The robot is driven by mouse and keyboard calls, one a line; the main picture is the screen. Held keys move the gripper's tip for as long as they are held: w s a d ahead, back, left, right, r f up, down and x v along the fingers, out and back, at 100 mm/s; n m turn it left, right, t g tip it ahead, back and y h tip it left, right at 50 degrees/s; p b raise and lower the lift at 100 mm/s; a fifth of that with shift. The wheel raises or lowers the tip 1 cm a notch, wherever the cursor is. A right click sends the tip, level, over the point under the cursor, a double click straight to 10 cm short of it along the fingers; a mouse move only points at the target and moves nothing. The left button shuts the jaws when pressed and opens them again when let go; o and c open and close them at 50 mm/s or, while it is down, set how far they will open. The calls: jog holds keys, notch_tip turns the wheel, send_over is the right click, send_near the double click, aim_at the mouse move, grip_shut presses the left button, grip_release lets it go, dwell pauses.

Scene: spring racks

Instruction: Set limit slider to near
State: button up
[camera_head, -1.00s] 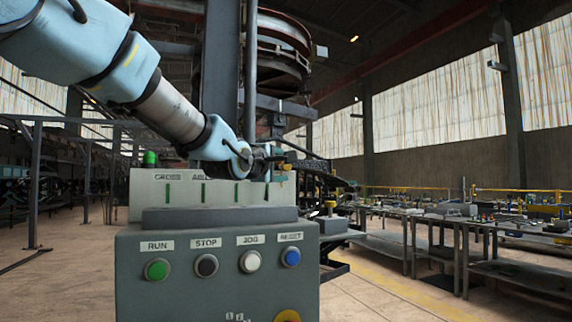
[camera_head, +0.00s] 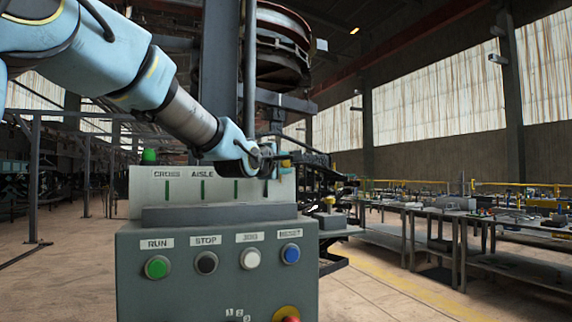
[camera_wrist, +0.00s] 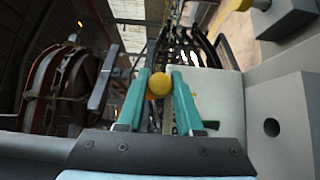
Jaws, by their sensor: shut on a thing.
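My gripper (camera_wrist: 160,76) has two teal fingers, shut on a round yellow knob (camera_wrist: 160,86) between their tips in the wrist view. In the head view my gripper (camera_head: 276,163) is at the upper right of the pale slotted panel (camera_head: 150,204), and the yellow knob (camera_head: 286,163) shows just past its end. My arm and gripper cover the labels at the right, so I cannot read which slider this is.
Below the panel, a grey control box (camera_head: 205,292) carries a green RUN button (camera_head: 157,267), black STOP, white JOG and blue RESET. A red knob on yellow (camera_head: 288,317) is at its lower edge. Workbenches (camera_head: 450,222) stand at the right, beyond open floor.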

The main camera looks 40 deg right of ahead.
grip_shut()
dwell(0.8)
